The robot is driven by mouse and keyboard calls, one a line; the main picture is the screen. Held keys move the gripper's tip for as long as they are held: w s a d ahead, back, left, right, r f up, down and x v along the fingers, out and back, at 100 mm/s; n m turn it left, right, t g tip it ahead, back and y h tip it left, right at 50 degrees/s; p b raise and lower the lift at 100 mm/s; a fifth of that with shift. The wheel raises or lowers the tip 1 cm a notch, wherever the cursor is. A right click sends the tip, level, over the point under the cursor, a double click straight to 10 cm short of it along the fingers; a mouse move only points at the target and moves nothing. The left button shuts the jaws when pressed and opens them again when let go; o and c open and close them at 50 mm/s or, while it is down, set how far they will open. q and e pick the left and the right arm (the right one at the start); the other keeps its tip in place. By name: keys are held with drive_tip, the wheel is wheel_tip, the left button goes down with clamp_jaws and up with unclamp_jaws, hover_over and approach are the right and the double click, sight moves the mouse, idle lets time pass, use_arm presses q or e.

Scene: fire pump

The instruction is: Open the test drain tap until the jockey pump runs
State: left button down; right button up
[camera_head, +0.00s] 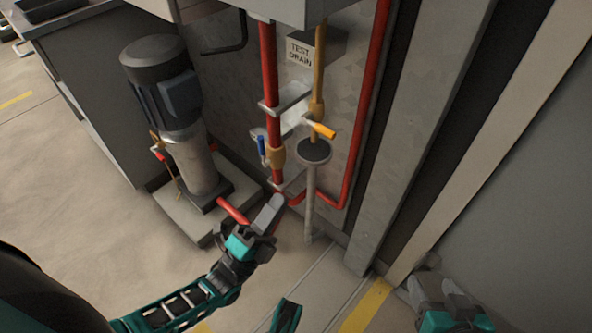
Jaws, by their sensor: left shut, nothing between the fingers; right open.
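The test drain tap has a yellow-orange lever (321,130) on a brass pipe, below a "TEST DRAIN" sign (300,52). The lever points to the right and slightly down, above a dark round funnel (314,151) on a grey standpipe. The jockey pump (170,110) stands at left, a grey cylinder with a dark motor on top. My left gripper (272,207) is shut and empty, low in front of the red pipe and well below the lever. My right gripper (434,288) is open and empty at the lower right, by the grey panel.
A blue-handled valve (261,146) sits on the vertical red pipe (269,75) left of the tap. A red pipe (368,100) runs down the wall at right. The pump stands on a concrete plinth (176,216). A grey post (420,130) stands right of the pipes.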

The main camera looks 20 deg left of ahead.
sight(324, 135)
use_arm(q)
drive_tip(key=x, duration=1.3)
drive_tip(key=shift+w, duration=0.2)
drive_tip(key=shift+d+r, duration=0.1)
drive_tip(key=shift+r, duration=0.05)
drive_tip(key=shift+r+n+y, duration=0.1)
drive_tip(key=shift+n+y, duration=0.3)
drive_tip(key=shift+n, duration=0.3)
